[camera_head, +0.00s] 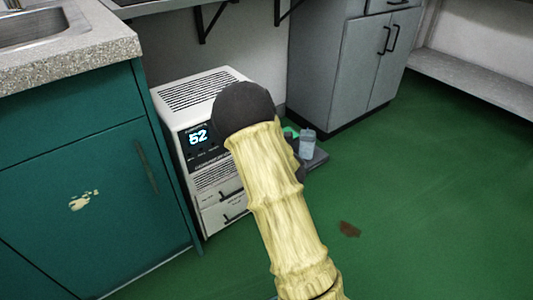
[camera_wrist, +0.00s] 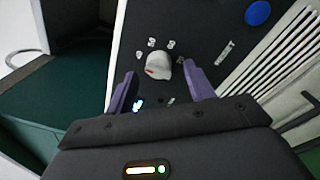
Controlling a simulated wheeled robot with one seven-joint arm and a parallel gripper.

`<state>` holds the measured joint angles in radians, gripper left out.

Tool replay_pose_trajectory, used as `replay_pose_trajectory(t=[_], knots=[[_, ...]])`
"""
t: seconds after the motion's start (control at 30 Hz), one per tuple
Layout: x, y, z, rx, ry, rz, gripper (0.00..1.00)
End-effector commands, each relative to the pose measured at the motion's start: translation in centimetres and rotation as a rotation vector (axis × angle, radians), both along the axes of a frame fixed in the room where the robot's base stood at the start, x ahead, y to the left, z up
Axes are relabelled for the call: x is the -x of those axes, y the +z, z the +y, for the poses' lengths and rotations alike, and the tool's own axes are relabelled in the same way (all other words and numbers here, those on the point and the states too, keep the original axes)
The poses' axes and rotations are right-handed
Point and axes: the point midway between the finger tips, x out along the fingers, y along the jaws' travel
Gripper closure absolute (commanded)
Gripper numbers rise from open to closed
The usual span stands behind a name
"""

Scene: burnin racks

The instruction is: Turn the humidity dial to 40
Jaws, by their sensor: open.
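The humidity dial (camera_wrist: 158,68) is a white knob with a red mark on its left side, on a dark panel (camera_wrist: 195,30) in the wrist view. Small white markings surround it, too blurred to read. My gripper (camera_wrist: 159,69) is open, with one purple finger on each side of the dial; I cannot tell whether either finger touches it. In the head view, the white dehumidifier-like unit (camera_head: 180,97) has a lit display (camera_head: 198,136) that seems to read 52. My arm hides the dial and my gripper there.
A blue round button (camera_wrist: 258,12) and a vent grille (camera_wrist: 275,60) lie near the dial. A teal cabinet (camera_head: 80,180) stands left of the unit, and a grey cabinet (camera_head: 345,65) behind right. A pale blue container (camera_head: 307,145) is beside my arm. Green floor is open at right.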

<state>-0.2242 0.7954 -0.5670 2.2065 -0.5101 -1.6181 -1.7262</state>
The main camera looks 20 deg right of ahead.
Motion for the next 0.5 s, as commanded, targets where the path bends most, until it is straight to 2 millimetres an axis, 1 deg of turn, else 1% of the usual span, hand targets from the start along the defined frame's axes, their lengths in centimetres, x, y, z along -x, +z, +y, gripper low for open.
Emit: replay_pose_trajectory(t=[0.07,0.5], knots=[[1.3,0.2,-0.6,0.0,-0.006,0.003,0.47],[9.4,-0.2,-3.9,0.0,-0.008,0.007,0.47]])
